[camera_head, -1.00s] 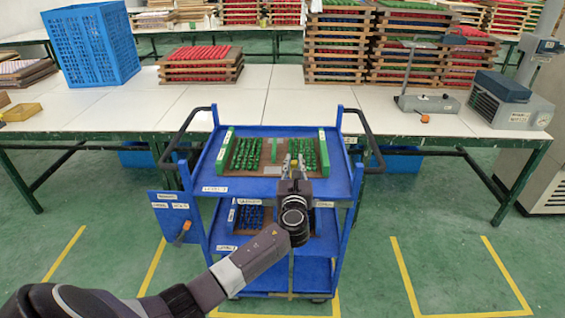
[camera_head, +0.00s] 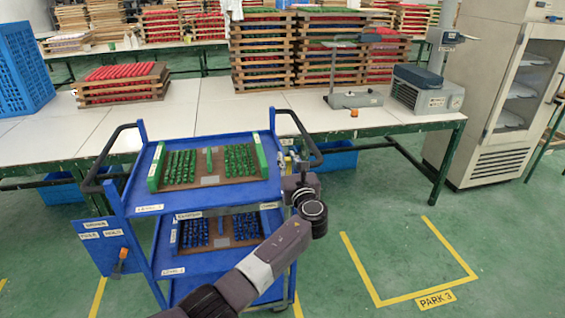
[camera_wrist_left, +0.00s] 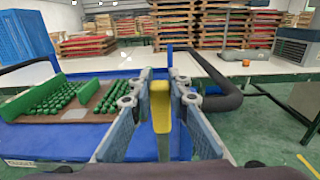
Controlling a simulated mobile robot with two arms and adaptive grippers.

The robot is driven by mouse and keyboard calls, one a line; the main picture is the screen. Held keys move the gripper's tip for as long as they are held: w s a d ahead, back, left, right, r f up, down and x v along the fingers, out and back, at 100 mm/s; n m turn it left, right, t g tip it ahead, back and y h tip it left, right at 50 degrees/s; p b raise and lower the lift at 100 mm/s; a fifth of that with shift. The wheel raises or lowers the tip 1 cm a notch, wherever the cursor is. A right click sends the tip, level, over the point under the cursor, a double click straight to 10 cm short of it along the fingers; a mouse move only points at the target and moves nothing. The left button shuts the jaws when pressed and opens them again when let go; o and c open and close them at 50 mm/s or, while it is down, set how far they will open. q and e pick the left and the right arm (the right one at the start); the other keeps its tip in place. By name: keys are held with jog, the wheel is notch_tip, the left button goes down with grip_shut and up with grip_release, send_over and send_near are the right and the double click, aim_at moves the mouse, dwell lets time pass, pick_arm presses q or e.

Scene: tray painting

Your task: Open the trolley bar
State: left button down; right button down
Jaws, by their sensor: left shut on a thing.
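The blue trolley (camera_head: 146,215) stands in front of the long table in the head view, with black curved handles on both sides. My left gripper (camera_head: 297,172) is at the trolley's right front corner, close to the right handle (camera_head: 306,140). In the left wrist view its fingers (camera_wrist_left: 160,100) are shut around a yellow upright piece (camera_wrist_left: 160,108). I cannot tell whether this piece is part of the trolley bar. The handle also shows in the wrist view (camera_wrist_left: 228,88), right of the fingers. My right gripper is not in view.
The trolley's upper shelf holds a tray of green pieces (camera_head: 210,178); a lower shelf holds a tray of blue pieces (camera_head: 206,246). A labelled blue panel (camera_head: 97,249) sticks out at the left. Table legs stand behind. The yellow-marked floor area (camera_head: 405,262) at right is clear.

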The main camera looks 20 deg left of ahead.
pick_arm(q)
jog(key=shift+d, duration=0.15)
jog(key=c, duration=1.8)
grip_release()
jog(key=shift+w+d, duration=0.15)
jog(key=shift+w, duration=0.05)
jog(key=shift+s, duration=0.1)
jog(key=shift+s, duration=0.15)
jog(key=v, duration=1.1)
jog(key=shift+s+d, duration=0.15)
jog(key=shift+s, duration=0.15)
jog(key=shift+f, duration=0.1)
